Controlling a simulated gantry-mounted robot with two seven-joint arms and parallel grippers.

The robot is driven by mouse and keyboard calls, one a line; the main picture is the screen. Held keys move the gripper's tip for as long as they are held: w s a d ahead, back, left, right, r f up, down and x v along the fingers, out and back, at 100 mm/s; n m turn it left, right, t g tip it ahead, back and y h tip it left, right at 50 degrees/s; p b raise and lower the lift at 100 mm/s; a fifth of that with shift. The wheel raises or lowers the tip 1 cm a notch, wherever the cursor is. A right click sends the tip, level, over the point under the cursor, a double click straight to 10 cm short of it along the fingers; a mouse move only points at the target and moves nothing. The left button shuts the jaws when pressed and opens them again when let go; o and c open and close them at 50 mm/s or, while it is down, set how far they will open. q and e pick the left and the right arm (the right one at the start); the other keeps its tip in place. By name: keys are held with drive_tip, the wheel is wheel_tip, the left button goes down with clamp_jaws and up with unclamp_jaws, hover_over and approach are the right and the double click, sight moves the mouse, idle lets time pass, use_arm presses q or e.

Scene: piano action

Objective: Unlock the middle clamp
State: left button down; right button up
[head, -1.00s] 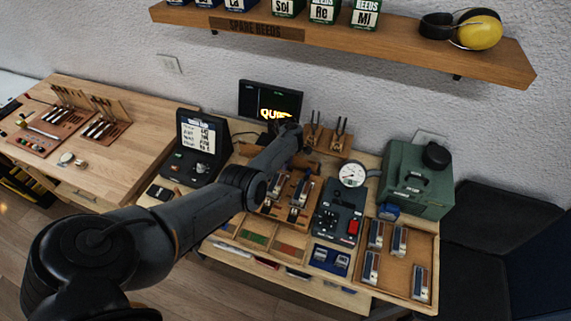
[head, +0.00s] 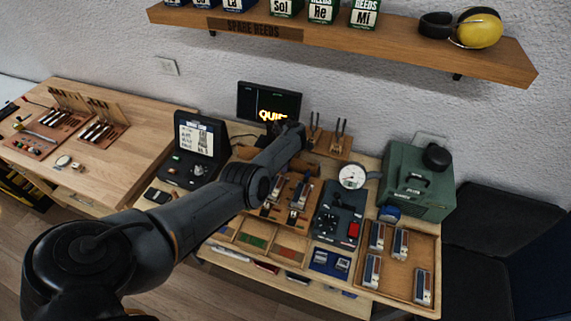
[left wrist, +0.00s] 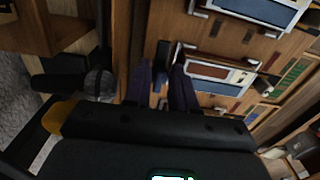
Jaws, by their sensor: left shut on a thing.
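The wooden clamp board (head: 268,213) lies at the middle of the bench, partly hidden behind my left arm in the head view. A blue-and-white block (head: 302,192) with a metal top sits on it. In the left wrist view such a block (left wrist: 222,73) lies right of the fingers, with a second one (left wrist: 262,10) farther up. My left gripper (left wrist: 164,72) has its two dark fingers around a small dark upright part (left wrist: 161,56), which looks like a clamp lever. Which clamp it belongs to I cannot tell. The head view hides these fingers. My right gripper is not in view.
A dark control box (head: 338,222) with a red button and a round gauge (head: 351,176) stand right of the board. Farther right are a green case (head: 418,181) and a wooden tray (head: 396,284) holding several blocks. A monitor (head: 270,103) stands behind. Coloured compartments (head: 254,240) lie in front.

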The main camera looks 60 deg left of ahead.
use_arm(q)
drive_tip(key=c, duration=0.9)
unclamp_jaws()
wheel_tip(320, 180, up, 11)
drive_tip(key=p, duration=0.4)
drive_tip(key=shift+f, duration=0.1)
